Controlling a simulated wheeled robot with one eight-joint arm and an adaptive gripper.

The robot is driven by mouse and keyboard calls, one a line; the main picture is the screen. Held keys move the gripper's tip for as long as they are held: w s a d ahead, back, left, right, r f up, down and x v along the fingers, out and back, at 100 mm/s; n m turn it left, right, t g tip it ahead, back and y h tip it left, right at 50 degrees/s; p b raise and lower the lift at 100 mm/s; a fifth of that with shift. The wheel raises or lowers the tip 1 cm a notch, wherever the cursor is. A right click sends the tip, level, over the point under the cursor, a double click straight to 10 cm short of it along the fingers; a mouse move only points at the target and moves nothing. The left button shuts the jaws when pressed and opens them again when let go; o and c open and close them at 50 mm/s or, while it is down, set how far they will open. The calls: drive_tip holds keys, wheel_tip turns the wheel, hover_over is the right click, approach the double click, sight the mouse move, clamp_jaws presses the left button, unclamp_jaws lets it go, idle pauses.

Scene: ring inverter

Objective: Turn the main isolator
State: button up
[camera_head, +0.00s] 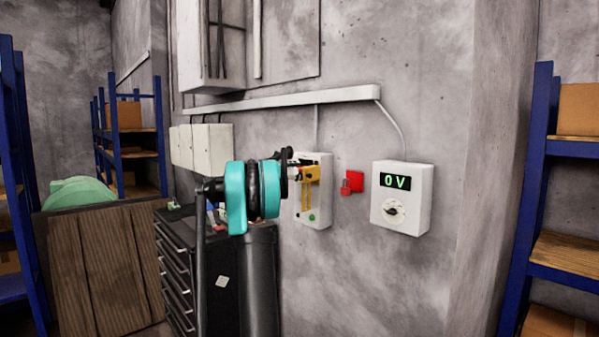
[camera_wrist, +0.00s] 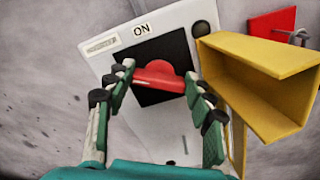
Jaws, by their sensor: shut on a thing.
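The main isolator is a white wall box (camera_head: 325,165) with a yellow cover (camera_head: 312,174). It also shows in the wrist view (camera_wrist: 120,28), where a label reads ON above a black plate (camera_wrist: 170,45). A red rotary handle (camera_wrist: 155,74) lies roughly crosswise on the plate. My gripper (camera_wrist: 159,80) is shut on this handle, one finger at each end. The yellow cover (camera_wrist: 255,75) stands swung open to the right, close beside my right finger. In the head view my gripper (camera_head: 293,165) is at the box's front and the handle is hidden.
Further right, a white meter box (camera_head: 402,222) reads 0 V and has a dial. A dark drawer cabinet (camera_head: 175,262) stands below left. Blue shelving (camera_head: 541,130) stands far right.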

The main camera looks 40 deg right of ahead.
drive_tip(key=m, duration=1.1)
drive_tip(key=shift+s+f, duration=0.15)
drive_tip(key=shift+f, duration=0.1)
drive_tip(key=shift+m, duration=0.4)
drive_tip(key=o, duration=1.2)
drive_tip(key=shift+c, duration=0.2)
drive_tip(key=a, duration=1.2)
drive_tip(key=shift+s, duration=0.45)
